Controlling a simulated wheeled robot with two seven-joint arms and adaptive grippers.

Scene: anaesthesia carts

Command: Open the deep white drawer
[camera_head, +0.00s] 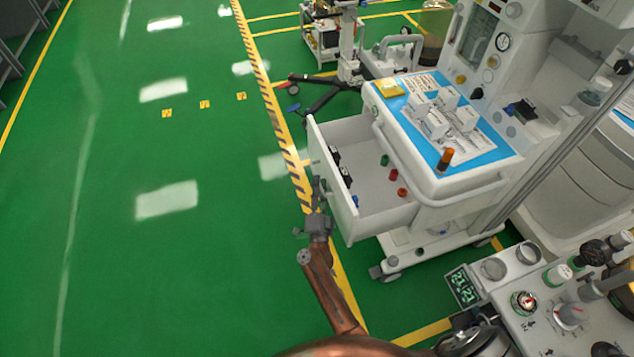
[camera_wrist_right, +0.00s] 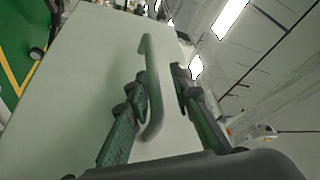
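The deep white drawer (camera_head: 345,132) is pulled well out of the white cart in the head view. Its inside shows, with small red, green, blue and black items in it. My right gripper (camera_head: 318,190) is at the outer side of the drawer front. In the right wrist view, the pale bar handle (camera_wrist_right: 153,85) on the drawer front (camera_wrist_right: 85,85) runs between the two fingers of my right gripper (camera_wrist_right: 161,75). The fingers are apart, with gaps visible beside the handle. Contact with the handle cannot be told. My left gripper is not in view.
The cart top (camera_head: 440,180) carries a blue mat with white boxes, papers and an orange-capped bottle. Another equipment panel (camera_head: 550,310) stands at the lower right. A wheeled stand (camera_head: 340,75) is behind the drawer. The green floor (camera_head: 180,270) to the left is clear.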

